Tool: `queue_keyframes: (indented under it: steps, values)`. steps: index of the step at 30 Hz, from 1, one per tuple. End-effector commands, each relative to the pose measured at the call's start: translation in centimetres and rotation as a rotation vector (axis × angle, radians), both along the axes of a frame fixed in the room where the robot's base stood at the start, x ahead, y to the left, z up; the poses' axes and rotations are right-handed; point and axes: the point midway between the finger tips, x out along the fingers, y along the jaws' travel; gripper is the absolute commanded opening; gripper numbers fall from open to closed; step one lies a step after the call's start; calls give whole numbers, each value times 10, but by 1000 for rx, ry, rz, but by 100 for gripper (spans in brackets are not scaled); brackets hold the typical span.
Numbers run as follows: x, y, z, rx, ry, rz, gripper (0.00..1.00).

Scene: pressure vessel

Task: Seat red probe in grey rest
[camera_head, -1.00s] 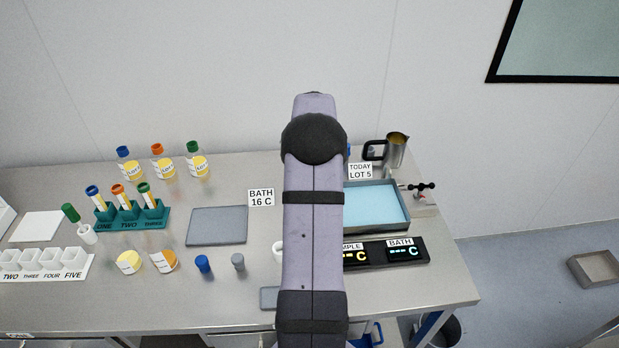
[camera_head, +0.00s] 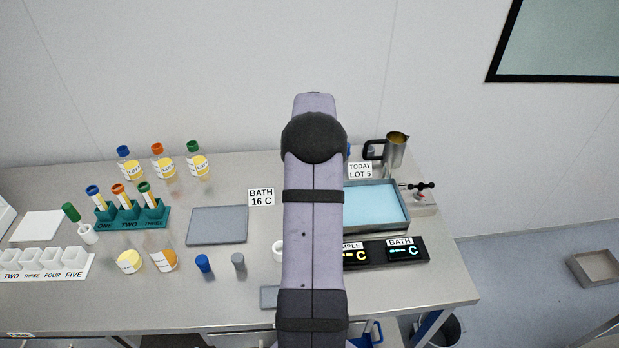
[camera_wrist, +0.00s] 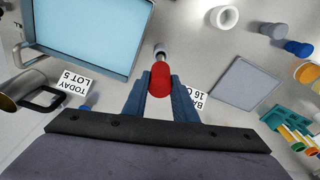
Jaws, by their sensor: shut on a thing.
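The red probe (camera_wrist: 159,80) is in my gripper (camera_wrist: 160,88), with the two blue fingers shut on its sides in the wrist view. A short grey metallic piece (camera_wrist: 160,52) shows just beyond the red end. I cannot tell whether it is the probe's tip or part of the grey rest, nor whether they touch. In the head view my own arm hides the gripper, the probe and the area around them.
The blue bath tray (camera_head: 376,205) lies right of my arm; it is at upper left in the wrist view (camera_wrist: 85,30). A steel jug (camera_head: 396,150), a BATH 16 C card (camera_head: 261,198), a grey mat (camera_head: 217,225) and a white cup (camera_wrist: 223,17) are nearby.

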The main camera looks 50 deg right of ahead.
Motion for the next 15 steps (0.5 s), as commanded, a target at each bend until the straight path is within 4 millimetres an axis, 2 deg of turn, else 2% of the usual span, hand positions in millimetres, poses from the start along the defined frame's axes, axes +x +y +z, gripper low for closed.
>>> queue_keyframes:
  steps: [15]
  values:
    - [0,0,-9,0,0,0,2]
